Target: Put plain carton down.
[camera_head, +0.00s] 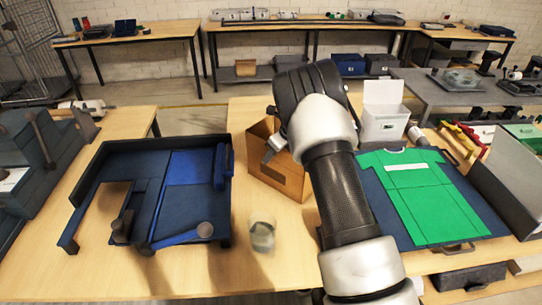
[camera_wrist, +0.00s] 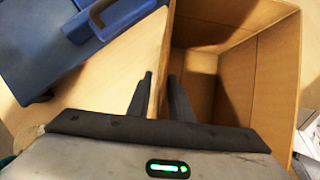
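The plain carton (camera_head: 283,178) is an open-topped brown box at the middle of the table, just left of my arm. My gripper (camera_wrist: 160,78) is at its near wall in the wrist view, one dark finger on each side of the wall. The fingers are close together and appear shut on that wall. The open inside of the carton (camera_wrist: 232,62) shows to the right of the fingers. In the head view my arm hides the fingers and part of the carton. I cannot tell whether the carton's base touches the table.
A dark blue compartment tray (camera_head: 110,160) stands left of the carton. A small clear container (camera_head: 262,236) is in front of it. A white bin (camera_head: 383,125) and a green shirt (camera_head: 425,190) on a dark board are to the right. Bare tabletop (camera_head: 190,275) lies at the front.

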